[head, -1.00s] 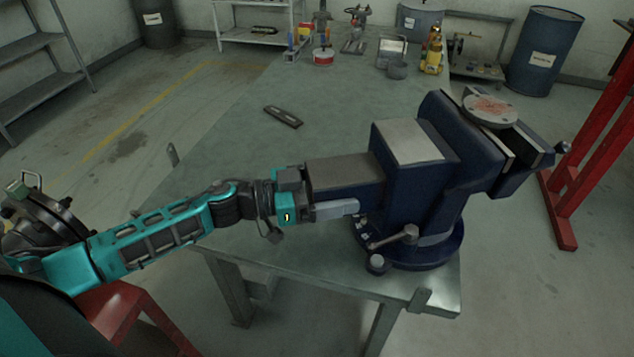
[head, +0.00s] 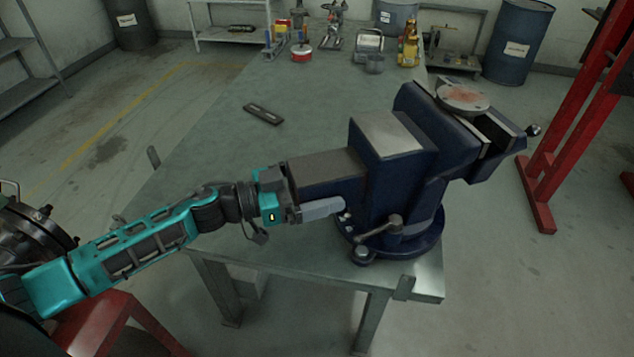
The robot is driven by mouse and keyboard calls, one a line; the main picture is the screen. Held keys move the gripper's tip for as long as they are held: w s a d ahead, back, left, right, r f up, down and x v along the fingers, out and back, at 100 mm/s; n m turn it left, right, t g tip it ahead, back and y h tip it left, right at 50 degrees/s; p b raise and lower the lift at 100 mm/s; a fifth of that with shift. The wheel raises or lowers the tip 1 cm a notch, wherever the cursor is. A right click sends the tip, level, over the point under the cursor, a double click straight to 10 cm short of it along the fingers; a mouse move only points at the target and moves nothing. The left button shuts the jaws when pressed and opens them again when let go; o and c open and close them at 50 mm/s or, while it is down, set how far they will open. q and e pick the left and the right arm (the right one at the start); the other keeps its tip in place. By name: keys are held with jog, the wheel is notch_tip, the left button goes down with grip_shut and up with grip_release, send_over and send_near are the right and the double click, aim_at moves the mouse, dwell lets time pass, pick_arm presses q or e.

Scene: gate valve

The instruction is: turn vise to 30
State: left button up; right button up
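A large dark blue vise (head: 405,170) stands on a round swivel base (head: 415,238) at the front right corner of the workbench. A grey round flange (head: 462,97) with a rusty face sits at its jaws, at the upper right. My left gripper (head: 318,210) is against the near left end of the vise body, beside its lower edge. One pale grey finger shows along the side; the other is hidden, so its opening cannot be judged. A clamp lever (head: 380,229) sticks out of the base below. My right gripper is out of view.
The bench top (head: 220,140) is mostly clear around a small dark flat bar (head: 263,114). Several tools and bottles (head: 408,45) stand at its far end. A red frame (head: 565,130) is at the right, and a red stool (head: 110,325) at the lower left.

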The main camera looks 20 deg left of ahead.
pick_arm(q)
jog(key=v, duration=1.3)
jog(key=shift+w, duration=0.1)
dwell(0.3)
